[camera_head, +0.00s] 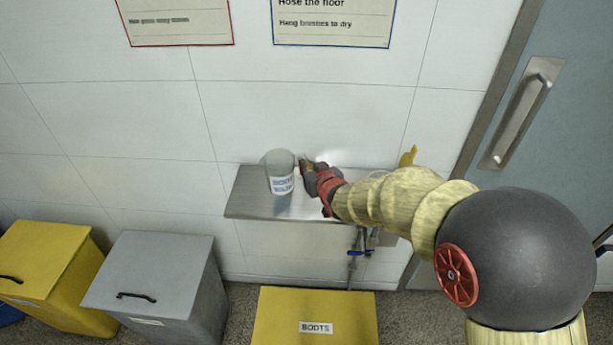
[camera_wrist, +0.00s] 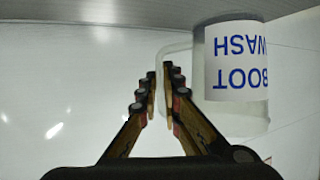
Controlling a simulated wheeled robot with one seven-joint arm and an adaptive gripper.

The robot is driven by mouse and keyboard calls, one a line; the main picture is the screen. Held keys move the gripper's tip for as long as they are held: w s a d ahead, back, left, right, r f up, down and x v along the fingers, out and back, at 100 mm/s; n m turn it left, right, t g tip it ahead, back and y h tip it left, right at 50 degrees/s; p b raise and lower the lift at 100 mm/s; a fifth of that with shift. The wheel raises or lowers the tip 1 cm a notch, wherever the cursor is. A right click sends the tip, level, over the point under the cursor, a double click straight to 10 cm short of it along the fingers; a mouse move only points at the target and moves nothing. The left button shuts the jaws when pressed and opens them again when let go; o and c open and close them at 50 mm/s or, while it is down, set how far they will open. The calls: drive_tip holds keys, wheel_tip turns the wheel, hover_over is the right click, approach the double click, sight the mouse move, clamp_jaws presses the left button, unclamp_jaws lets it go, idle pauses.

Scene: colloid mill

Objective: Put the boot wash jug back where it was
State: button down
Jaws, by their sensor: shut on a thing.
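The boot wash jug (camera_head: 280,164) is a translucent pale jug with a white label and blue lettering. It is upright at the left part of the steel wall shelf (camera_head: 245,205), and I cannot tell whether its base touches the shelf. In the wrist view the jug (camera_wrist: 240,112) appears upside down, with its handle toward the fingers. My gripper (camera_head: 306,168) reaches in from the right, level with the jug. In the wrist view my gripper (camera_wrist: 160,95) is shut on the jug's handle, with one finger on each side.
A yellow object (camera_head: 408,156) stands at the shelf's right end, partly behind my arm. A hose fitting with a blue handle (camera_head: 360,252) hangs below. A yellow BOOTS box (camera_head: 315,308), a grey bin (camera_head: 155,270) and a yellow bin (camera_head: 45,270) stand below. A door (camera_head: 560,120) is at right.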

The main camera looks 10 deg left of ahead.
drive_tip(key=shift+w+f, duration=0.3)
drive_tip(key=shift+w+f+b, duration=0.1)
drive_tip(key=shift+f+b, duration=0.4)
drive_tip(key=shift+f, duration=1.05)
drive_tip(key=shift+f, duration=0.1)
drive_tip(key=shift+f, duration=0.15)
drive_tip(key=c, duration=2)
unclamp_jaws()
